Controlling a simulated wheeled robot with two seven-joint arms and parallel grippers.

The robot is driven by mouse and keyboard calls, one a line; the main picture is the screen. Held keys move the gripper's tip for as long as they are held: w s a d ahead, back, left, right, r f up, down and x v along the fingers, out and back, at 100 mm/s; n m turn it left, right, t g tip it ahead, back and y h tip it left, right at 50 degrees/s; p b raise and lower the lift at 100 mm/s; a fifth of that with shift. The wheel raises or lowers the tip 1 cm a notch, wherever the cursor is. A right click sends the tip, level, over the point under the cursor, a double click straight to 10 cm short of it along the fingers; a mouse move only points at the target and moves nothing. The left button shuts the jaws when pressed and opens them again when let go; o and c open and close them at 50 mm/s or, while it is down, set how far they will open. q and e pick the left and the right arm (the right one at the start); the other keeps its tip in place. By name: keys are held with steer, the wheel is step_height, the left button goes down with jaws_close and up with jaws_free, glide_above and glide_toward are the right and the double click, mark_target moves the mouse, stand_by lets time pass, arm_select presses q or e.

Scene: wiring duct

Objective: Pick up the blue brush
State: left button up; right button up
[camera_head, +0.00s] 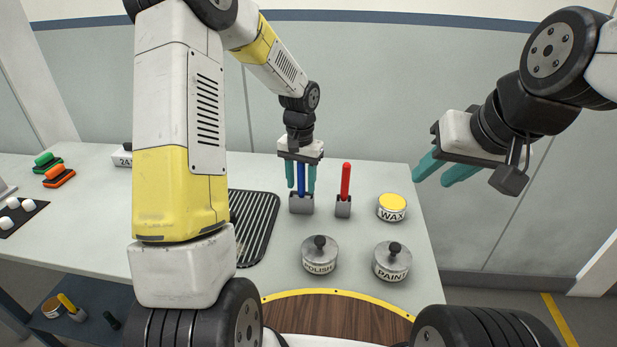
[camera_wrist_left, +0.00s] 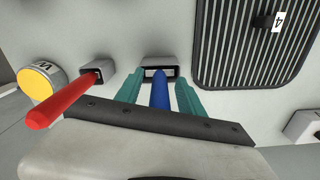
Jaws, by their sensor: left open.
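The blue brush (camera_head: 301,180) stands upright in a grey holder (camera_head: 301,204) on the table, with only its blue handle showing. My left gripper (camera_head: 301,188) is open around the handle, one teal finger on each side. In the left wrist view the blue handle (camera_wrist_left: 160,92) lies between the two teal fingers (camera_wrist_left: 159,95), with the grey holder (camera_wrist_left: 158,66) just beyond the fingertips. Its bristle end is hidden. My right gripper (camera_head: 436,172) hangs in the air at the right, empty, its two teal fingers apart.
A red-handled brush (camera_head: 346,181) stands in its own holder just right. A yellow-lidded WAX tin (camera_head: 391,207), a POLISH tin (camera_head: 319,258) and a PAINT tin (camera_head: 391,262) stand nearby. A black ribbed mat (camera_head: 254,227) lies to the left. Orange and green brushes (camera_head: 58,175) lie far left.

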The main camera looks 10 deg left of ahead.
arm_select(q)
jaws_close()
step_height(320, 180, up, 10)
steer(key=shift+r, duration=0.1)
stand_by(0.5)
